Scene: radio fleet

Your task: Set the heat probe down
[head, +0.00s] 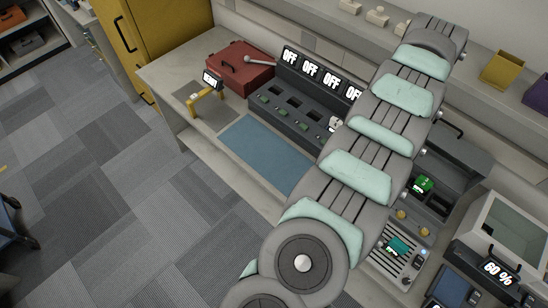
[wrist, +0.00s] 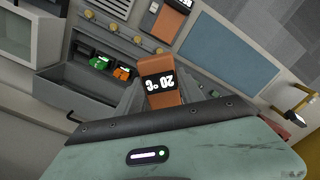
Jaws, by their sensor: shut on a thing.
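In the wrist view the heat probe (wrist: 162,72) is an orange-brown block with a black display reading 20 °C, upside down in the picture. My gripper (wrist: 162,92) is shut on it, with a dark finger on each side. A bench surface lies beyond the probe, but I cannot tell whether the probe touches it. Another orange-brown piece with a dark display (wrist: 172,22) shows past the probe at the top edge; I cannot tell what it is. In the head view my arm hides the gripper and the probe.
A blue mat (head: 265,153) lies clear on the bench. Behind it stand a dark dock (head: 285,112) with OFF displays and a red toolbox (head: 240,68). A yellow stand (head: 206,104) is at the left. A 60 % display (head: 497,272) is at the right.

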